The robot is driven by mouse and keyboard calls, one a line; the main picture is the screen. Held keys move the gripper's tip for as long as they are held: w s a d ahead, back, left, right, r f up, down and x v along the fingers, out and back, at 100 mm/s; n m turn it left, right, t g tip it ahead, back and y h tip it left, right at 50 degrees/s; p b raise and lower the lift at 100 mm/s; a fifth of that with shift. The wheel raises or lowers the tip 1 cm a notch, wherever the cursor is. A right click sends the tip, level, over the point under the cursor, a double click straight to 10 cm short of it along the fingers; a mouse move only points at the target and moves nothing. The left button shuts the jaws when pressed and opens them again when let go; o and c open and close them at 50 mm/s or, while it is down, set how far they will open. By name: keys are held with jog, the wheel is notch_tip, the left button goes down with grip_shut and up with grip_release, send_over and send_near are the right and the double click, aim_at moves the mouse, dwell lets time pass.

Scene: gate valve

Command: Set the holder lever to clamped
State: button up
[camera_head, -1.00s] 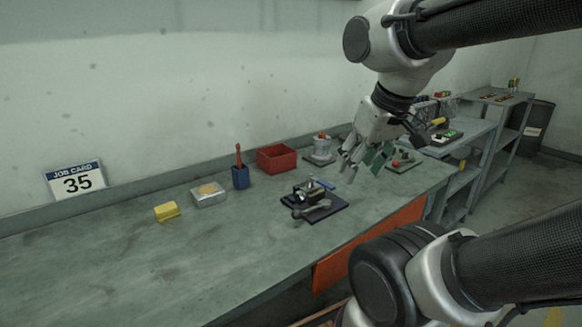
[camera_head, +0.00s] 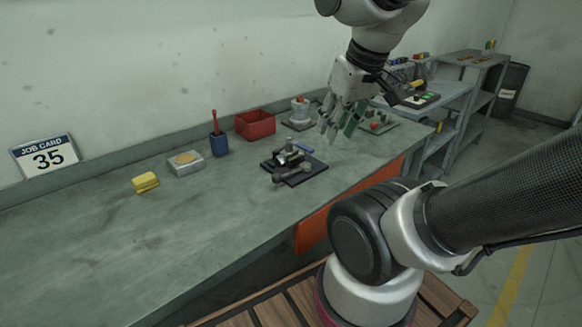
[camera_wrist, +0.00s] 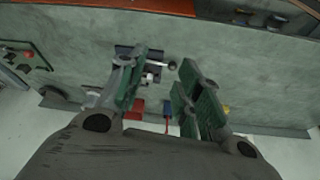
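The holder (camera_head: 293,165) is a dark metal device on a black plate on the grey-green bench. The holder's black plate (camera_wrist: 123,50) shows partly behind the left finger, with a round knob (camera_wrist: 172,65) between the fingers.
Behind the holder stand a red bin (camera_head: 255,126), a blue cup with a red tool (camera_head: 219,145), a metal box (camera_head: 186,164) and a yellow block (camera_head: 145,182). A board with knobs (camera_head: 378,124) lies to the right. The bench's front left is clear.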

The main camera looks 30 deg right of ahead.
jog(key=shift+w+f+g, duration=0.3)
jog(key=shift+f, duration=0.2)
jog(key=shift+w+f+g, duration=0.25)
jog(key=shift+f+g, duration=0.05)
jog(key=shift+f, duration=0.15)
grip_shut()
jog(key=w+a+f+m+g, duration=0.1)
jog(key=w+f+m+g, duration=0.1)
jog(key=w, duration=0.8)
jog(key=w+a+f+m+g+y, duration=0.1)
jog(key=w+f+g, duration=0.3)
jog(key=w, duration=0.7)
jog(key=shift+w+a+f+m, duration=0.2)
jog(key=shift+a+m, duration=0.25)
jog(key=shift+m, duration=0.35)
